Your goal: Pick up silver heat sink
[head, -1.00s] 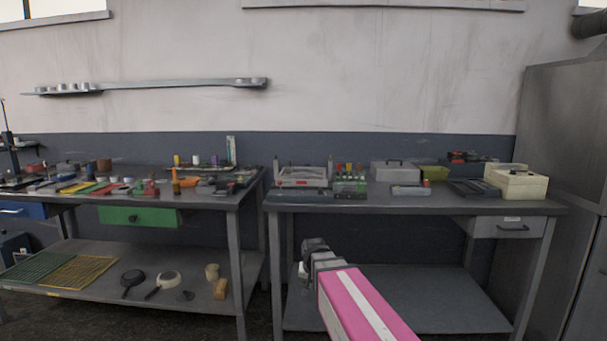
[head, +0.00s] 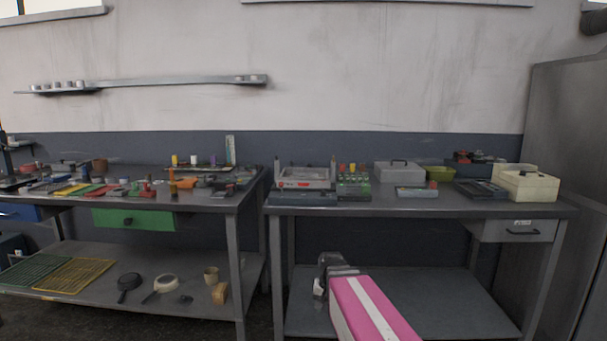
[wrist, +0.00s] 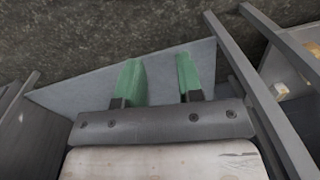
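I cannot pick out a silver heat sink with certainty in either view; the items on the benches are small in the head view. My gripper (wrist: 158,68) shows two green fingers, well apart, with nothing between them. In the wrist view it points down over a bare grey shelf and the dark floor. In the head view my gripper (head: 322,276) is in front of the right bench, below its top and over the lower shelf. It touches no object that I can see.
The right bench (head: 420,207) bears trays, cases and a cream box (head: 528,186). Its lower shelf (head: 440,300) looks empty. A grey cabinet (head: 570,150) stands at right.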

